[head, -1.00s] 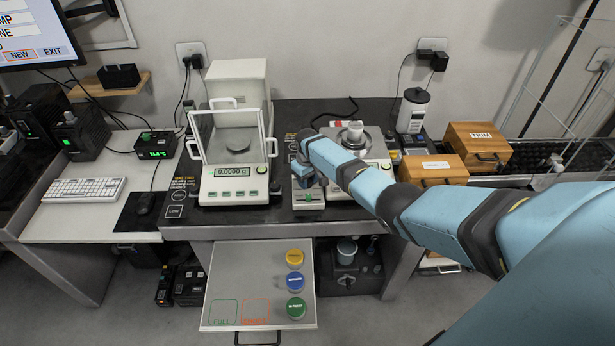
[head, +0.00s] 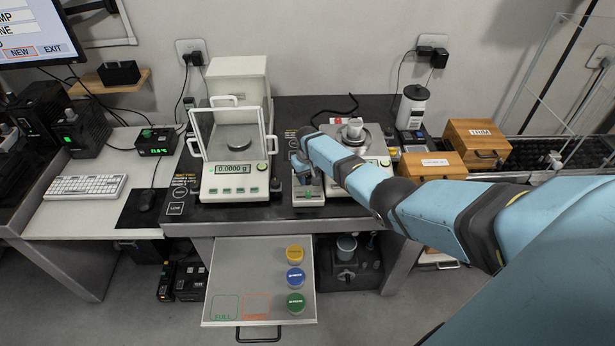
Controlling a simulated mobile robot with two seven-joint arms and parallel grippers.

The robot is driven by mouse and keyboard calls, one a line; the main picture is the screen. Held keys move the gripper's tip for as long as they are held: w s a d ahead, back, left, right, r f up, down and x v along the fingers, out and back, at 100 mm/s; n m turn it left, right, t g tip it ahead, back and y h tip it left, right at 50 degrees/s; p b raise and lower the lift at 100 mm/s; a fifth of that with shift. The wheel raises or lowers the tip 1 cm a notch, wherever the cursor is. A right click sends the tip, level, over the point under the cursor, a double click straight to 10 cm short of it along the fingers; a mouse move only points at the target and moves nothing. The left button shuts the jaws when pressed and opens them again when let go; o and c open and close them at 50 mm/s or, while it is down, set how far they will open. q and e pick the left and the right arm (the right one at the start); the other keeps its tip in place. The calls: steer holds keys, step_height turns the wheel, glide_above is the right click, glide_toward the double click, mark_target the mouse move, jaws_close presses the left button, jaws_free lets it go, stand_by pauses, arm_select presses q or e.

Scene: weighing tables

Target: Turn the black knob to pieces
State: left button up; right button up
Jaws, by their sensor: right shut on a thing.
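My right arm reaches in from the right, and my right gripper (head: 303,177) points down over the small grey unit (head: 308,199) at the middle of the dark table. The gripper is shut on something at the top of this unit. The black knob cannot be made out; the gripper and wrist cover that spot. My left gripper is not in view.
A glass-shielded balance (head: 236,184) reading 0.0000 g stands left of the gripper. Below, an open drawer (head: 232,270) holds yellow, blue and green-lidded jars. Wooden boxes (head: 432,166) and a white bottle-like device (head: 412,107) stand to the right.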

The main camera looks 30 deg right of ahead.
mark_target(307, 177)
steer(key=o, duration=0.9)
steer(key=shift+r, duration=0.1)
step_height(307, 177, up, 14)
steer(key=shift+f+p, duration=0.15)
steer(key=shift+p, duration=0.15)
